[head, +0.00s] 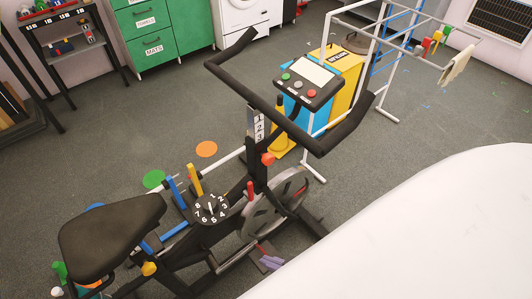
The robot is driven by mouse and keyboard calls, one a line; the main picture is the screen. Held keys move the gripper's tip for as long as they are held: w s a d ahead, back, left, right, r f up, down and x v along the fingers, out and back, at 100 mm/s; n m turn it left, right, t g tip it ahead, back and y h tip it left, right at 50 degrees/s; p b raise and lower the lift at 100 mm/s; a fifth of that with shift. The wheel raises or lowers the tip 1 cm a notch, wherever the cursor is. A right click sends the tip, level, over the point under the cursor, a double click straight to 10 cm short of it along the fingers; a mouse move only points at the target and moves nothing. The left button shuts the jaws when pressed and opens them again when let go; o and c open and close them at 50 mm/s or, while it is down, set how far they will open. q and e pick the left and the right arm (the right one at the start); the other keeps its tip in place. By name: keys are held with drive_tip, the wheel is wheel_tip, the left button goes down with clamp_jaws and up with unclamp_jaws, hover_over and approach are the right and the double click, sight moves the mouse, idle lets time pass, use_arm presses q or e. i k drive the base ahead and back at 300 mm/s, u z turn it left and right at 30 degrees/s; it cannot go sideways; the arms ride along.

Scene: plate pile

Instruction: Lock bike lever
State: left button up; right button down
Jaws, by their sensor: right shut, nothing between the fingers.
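The black exercise bike (262,150) stands diagonally on the floor. An orange-red knob (268,158) sits on its front post, and a small upright red lever (250,190) stands below it by the wheel; I cannot tell which is the lock lever. My left gripper is out of view.
The bike has a black seat (110,235), a numbered dial (211,208) and a console (311,82). Blue and yellow boxes (335,75) and a white rack (385,60) stand behind. My white arm covers the lower right. Grey floor is clear on the right.

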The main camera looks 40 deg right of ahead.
sight(248, 194)
drive_tip(key=z, duration=1.25)
drive_tip(key=i, duration=0.15)
drive_tip(key=u, duration=0.45)
